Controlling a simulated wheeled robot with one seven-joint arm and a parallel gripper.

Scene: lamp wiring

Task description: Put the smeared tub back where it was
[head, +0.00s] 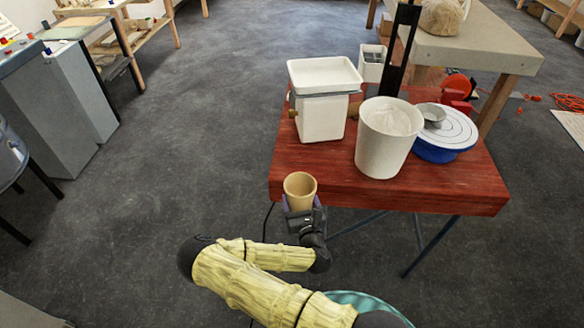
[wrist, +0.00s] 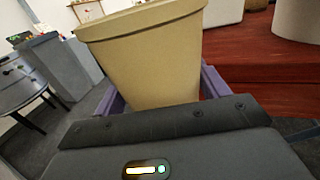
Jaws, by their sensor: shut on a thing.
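A plain tan tub (head: 300,186) is upright in my gripper (head: 301,212) at the front left corner of the red table. In the wrist view the tan tub (wrist: 150,60) fills the space between the two purple fingers, which are shut on it. Its lower part is hidden by the gripper, and I cannot tell whether it touches the table. No smear shows clearly on its visible side. A larger white tub (head: 382,145) with pale contents stands on the table, to the right of my gripper.
The red table (head: 440,197) also holds a white square container (head: 321,116), a blue-based turntable (head: 440,152) with a small grey bowl (head: 432,117) on it, and a dark upright post (head: 398,60). The tabletop's front left area is bare. Open floor lies to the left.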

